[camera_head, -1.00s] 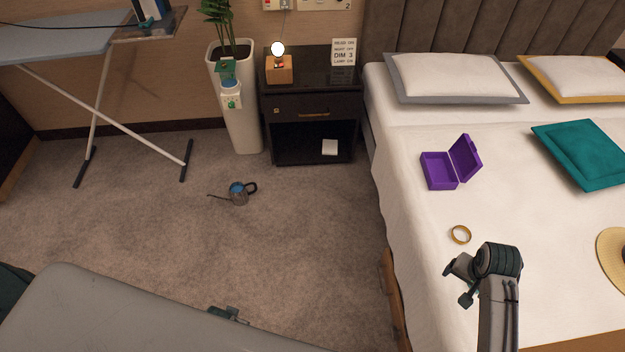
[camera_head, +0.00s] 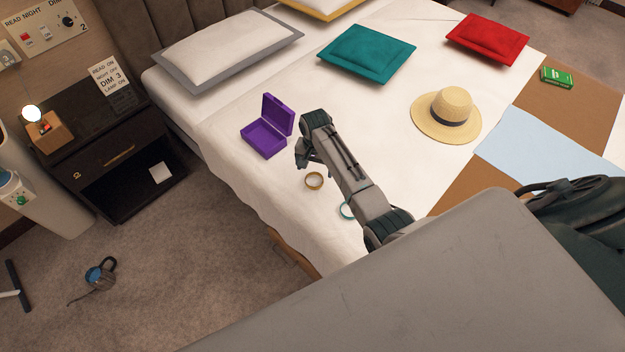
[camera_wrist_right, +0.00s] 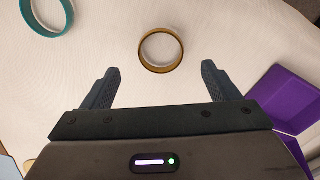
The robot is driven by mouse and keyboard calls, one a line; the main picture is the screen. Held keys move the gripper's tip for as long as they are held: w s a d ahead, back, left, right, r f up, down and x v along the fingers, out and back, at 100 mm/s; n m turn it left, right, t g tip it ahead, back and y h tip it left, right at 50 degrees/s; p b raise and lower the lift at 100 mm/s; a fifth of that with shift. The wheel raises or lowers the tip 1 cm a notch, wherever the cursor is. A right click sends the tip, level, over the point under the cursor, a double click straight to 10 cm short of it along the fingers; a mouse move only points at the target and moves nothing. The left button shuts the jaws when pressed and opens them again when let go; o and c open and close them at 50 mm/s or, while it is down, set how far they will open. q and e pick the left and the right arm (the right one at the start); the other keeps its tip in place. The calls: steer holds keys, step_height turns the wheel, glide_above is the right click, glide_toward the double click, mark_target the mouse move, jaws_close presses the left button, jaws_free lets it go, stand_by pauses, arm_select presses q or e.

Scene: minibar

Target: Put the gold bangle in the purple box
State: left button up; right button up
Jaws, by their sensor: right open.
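The gold bangle (camera_head: 314,181) lies flat on the white bed, in front of the purple box. The purple box (camera_head: 264,139) stands on the bed with its lid raised; its inside looks empty. My right gripper (camera_head: 303,160) is above the bed between the box and the bangle. In the right wrist view the gripper (camera_wrist_right: 165,88) is open and empty, and the gold bangle (camera_wrist_right: 161,67) lies just beyond the fingertips, midway between them. Part of the purple box (camera_wrist_right: 285,100) shows at that view's right edge. My left gripper is not in view.
A teal bangle (camera_head: 346,211) lies on the bed, partly behind my right arm. A straw hat (camera_head: 447,113), a teal cushion (camera_head: 367,54) and a red cushion (camera_head: 487,39) are farther right. A dark nightstand (camera_head: 118,154) stands left of the bed. Bed around the box is mostly clear.

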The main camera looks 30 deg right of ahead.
mark_target(314, 183)
steer(key=f, duration=0.5)
steer(key=shift+s+a+f, duration=0.1)
steer(key=shift+a+f, duration=0.15)
steer(key=shift+f, duration=0.1)
steer(key=shift+c, duration=0.2)
steer(key=c, duration=1)
